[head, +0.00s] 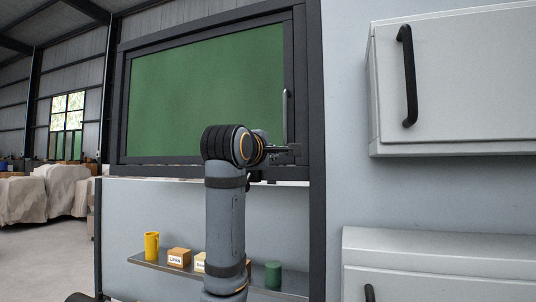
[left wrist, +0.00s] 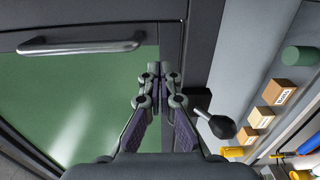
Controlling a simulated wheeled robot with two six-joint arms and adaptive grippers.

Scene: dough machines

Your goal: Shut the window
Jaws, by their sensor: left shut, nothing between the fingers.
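The window (head: 205,90) has a green pane in a dark frame and stands in front of me in the head view. Its upright grey bar handle (head: 286,115) is near the right edge. The handle also shows at the upper left of the left wrist view (left wrist: 80,46). My left gripper (head: 293,150) is shut and empty, close to the lower right part of the window, below the handle. In the left wrist view its fingertips (left wrist: 158,66) lie over the pane's edge and the dark frame. Whether they touch is unclear. My right gripper is not in view.
Below the window, a shelf (head: 142,263) holds a yellow mug (head: 151,245), small labelled boxes (head: 179,257) and a green cylinder (head: 273,274). A black knob (left wrist: 222,127) is beside the frame. Cabinets with black handles (head: 408,75) stand at the right.

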